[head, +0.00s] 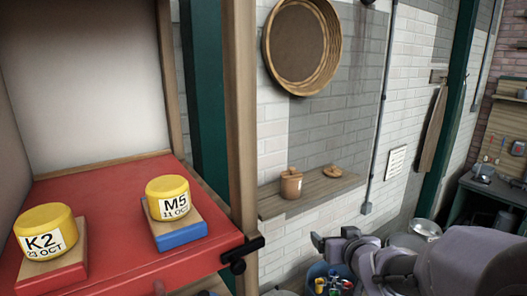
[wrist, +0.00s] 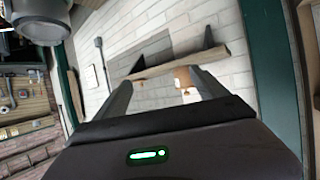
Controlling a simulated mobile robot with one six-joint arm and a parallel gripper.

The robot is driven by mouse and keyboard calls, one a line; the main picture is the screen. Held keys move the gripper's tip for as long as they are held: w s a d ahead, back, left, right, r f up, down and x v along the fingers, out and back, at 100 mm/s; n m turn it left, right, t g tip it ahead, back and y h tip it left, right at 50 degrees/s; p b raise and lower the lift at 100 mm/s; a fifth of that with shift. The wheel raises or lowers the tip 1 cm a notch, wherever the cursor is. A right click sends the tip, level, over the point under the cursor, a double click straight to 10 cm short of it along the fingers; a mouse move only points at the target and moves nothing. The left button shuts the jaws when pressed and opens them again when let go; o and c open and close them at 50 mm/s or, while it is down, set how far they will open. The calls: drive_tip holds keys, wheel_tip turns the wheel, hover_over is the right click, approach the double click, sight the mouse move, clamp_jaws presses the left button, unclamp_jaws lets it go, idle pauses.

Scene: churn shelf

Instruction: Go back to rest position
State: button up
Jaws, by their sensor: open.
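My gripper (head: 322,243) is at the lower middle of the head view, to the right of the red shelf and away from it. In the wrist view my gripper (wrist: 160,78) has its two fingers spread with nothing held between them. A yellow round container marked K2, 23 OCT (head: 45,232) sits on a red block (head: 55,277) at the left of the shelf. A yellow round container marked M5, 11 OCT (head: 168,198) sits on a blue block (head: 182,236) further right.
The red shelf board (head: 110,210) ends at a wooden post (head: 241,120). A wall ledge (head: 310,193) holds a brown lidded pot (head: 291,184). A round basket (head: 302,47) hangs above. A blue bucket (head: 318,271) with coloured items stands below my gripper. A workbench (head: 492,190) is far right.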

drive_tip(key=s+a+f+m+g+b, duration=0.2)
drive_tip(key=s+a+f+g+b, duration=0.1)
drive_tip(key=s+f+b, duration=1.2)
drive_tip(key=s+a+f+m+g+y+b, duration=0.1)
drive_tip(key=s+a+f+m+g+b, duration=0.2)
drive_tip(key=s+f+b, duration=1.3)
drive_tip(key=shift+s+a+f+g, duration=0.15)
drive_tip(key=shift+a+f+g, duration=0.5)
drive_tip(key=shift+a, duration=0.35)
